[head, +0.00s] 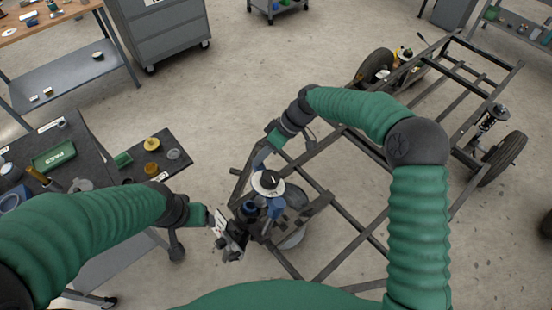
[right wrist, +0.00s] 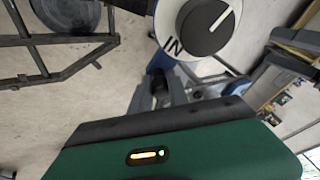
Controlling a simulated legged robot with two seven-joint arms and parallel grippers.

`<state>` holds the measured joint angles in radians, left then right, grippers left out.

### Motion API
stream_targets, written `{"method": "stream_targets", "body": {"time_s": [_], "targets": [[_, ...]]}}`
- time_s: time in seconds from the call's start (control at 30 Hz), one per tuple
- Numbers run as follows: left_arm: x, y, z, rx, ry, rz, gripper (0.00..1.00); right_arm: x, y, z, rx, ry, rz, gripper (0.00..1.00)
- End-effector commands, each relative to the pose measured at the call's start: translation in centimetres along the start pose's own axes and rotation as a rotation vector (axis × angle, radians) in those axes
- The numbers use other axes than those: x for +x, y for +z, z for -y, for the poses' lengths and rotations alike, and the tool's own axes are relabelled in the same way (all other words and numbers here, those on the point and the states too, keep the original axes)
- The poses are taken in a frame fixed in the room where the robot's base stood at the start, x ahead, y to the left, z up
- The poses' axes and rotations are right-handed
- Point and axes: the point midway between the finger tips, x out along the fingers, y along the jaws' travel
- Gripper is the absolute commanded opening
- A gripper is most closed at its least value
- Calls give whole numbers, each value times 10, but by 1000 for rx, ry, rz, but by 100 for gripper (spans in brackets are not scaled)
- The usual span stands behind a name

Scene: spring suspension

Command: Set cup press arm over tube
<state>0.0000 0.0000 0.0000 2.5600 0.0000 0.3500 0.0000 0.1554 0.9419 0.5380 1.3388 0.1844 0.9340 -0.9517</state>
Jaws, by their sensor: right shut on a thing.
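The press assembly stands at the front corner of the dark frame in the head view. Its white disc with a black knob (head: 268,183) faces up, and the disc (right wrist: 172,44) also shows close up in the right wrist view, marked "IN". Blue parts (head: 275,208) sit just below it. My right gripper (head: 262,160) reaches in from behind the disc and is shut on what looks like the cup press arm, its grip partly hidden. My left gripper (head: 222,222) is at the assembly's left side beside a white label; its fingers are unclear. I cannot make out the tube.
The dark chassis frame (head: 365,235) extends to the back right, with wheels at its far end. A dark workbench (head: 85,140) with a green tray (head: 54,156) and a side shelf with yellow parts (head: 152,144) stand at the left. Open floor lies behind the assembly.

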Motion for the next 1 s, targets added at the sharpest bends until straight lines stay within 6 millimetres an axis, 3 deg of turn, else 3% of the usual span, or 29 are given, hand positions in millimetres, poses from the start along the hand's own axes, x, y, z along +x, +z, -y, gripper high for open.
{"method": "stream_targets", "body": {"time_s": [0.3, 0.6, 1.0], "targets": [[6, 1, 0, 0, 0, 0, 76, 3, -29, 29, -232, -58, -14, 0], [7, 2, 0, 0, 0, 0, 76, 5, -38, 47, -346, -92, -15, 0], [7, 2, 0, 0, 0, 0, 76, 5, -41, 52, -374, -101, -16, 0]]}}
